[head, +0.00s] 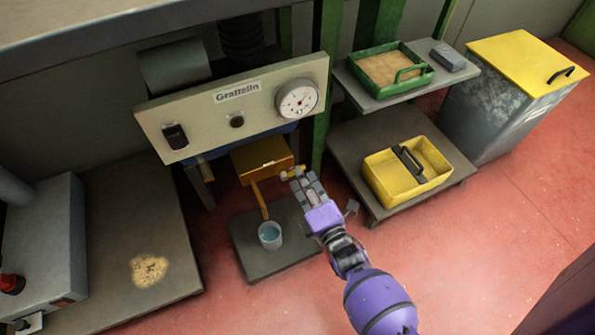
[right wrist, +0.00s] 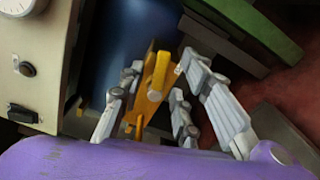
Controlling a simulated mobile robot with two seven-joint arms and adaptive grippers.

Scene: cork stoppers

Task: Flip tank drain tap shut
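The blue tank (right wrist: 145,35) shows in the right wrist view, with the yellow tap (right wrist: 155,80) in front of it. In the head view the tank is mostly hidden behind the panel, and the yellow tap handle (head: 293,172) shows beside a yellow box (head: 262,157). My right gripper (head: 300,180) is at the tap. In the right wrist view its grey fingers (right wrist: 165,90) are spread on both sides of the tap, with gaps visible; I cannot tell whether any finger touches it. My left gripper is not in view.
A cup of bluish liquid (head: 270,236) stands on a low grey platform (head: 252,260) below a yellow spout. The gauge panel (head: 210,123) overhangs from above. A shelf (head: 460,165) with a yellow tray (head: 385,190) is on the right. Red floor is open in front.

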